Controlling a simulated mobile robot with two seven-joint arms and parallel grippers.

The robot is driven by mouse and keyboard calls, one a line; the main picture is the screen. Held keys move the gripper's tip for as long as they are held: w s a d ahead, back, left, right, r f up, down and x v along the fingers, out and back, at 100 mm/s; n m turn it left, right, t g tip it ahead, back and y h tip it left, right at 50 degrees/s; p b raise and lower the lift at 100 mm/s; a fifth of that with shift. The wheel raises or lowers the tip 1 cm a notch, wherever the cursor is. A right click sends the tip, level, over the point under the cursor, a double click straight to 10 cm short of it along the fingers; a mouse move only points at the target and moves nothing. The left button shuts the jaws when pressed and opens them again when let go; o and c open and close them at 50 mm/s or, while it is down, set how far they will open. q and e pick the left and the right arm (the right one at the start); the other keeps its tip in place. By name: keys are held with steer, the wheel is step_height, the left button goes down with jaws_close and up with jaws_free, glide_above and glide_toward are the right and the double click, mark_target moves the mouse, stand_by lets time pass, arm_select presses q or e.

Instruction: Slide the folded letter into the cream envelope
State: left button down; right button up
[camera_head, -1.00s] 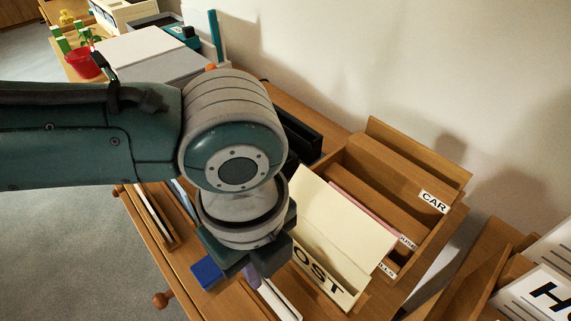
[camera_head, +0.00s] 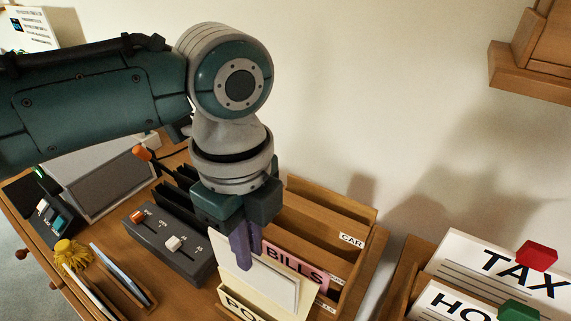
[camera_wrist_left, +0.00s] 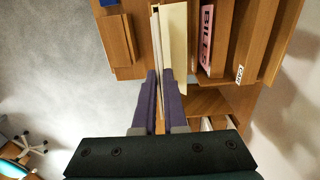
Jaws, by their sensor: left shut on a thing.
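My left gripper (camera_head: 243,250) points down, its purple fingers shut on the folded letter (camera_head: 270,282), a white sheet held upright. In the left wrist view the letter (camera_wrist_left: 157,40) shows as a thin pale edge running out from between the fingers (camera_wrist_left: 160,85). In the left wrist view the envelope (camera_wrist_left: 176,45) is a cream panel just right of the letter. I cannot tell whether the letter's lower edge is inside it. My right gripper is not in view.
A grey switch box (camera_head: 172,245) and a small rack (camera_head: 125,280) lie left. TAX (camera_head: 520,268) files stand right.

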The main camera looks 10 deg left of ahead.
mark_target(254, 284)
arm_select(q)
steer(key=shift+f, duration=0.1)
steer(key=shift+f+b, duration=2.3)
steer(key=shift+f, duration=0.9)
steer(key=shift+p, duration=0.55)
steer(key=shift+f+b, duration=1.1)
steer(key=shift+f, duration=0.2)
steer(key=shift+c, duration=2.1)
jaws_free()
steer(key=shift+r, duration=0.1)
step_height(254, 284, up, 8)
steer(key=p, duration=0.8)
